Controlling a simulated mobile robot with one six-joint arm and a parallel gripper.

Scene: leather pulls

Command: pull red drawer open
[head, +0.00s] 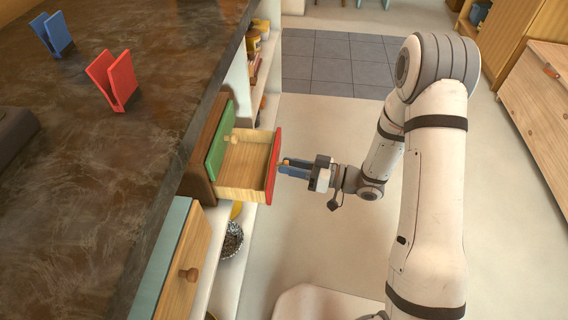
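The red drawer (272,168) stands pulled well out of a small brown wooden cabinet (205,150) under the counter. Its red front faces right, and its light wood inside (240,163) looks empty. My gripper (287,168), with blue fingers, is at the outer side of the red front, level with its middle. A small tan knob shows at the fingertips. The fingers overlap in this view, so their gap and any hold on the knob are unclear.
A green drawer front (219,140) with a knob sits above the red drawer. A dark counter (110,150) fills the left, with a red holder (112,80) and a blue holder (52,35). A wooden drawer (187,265) is nearer. The floor (310,230) right of the drawer is clear.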

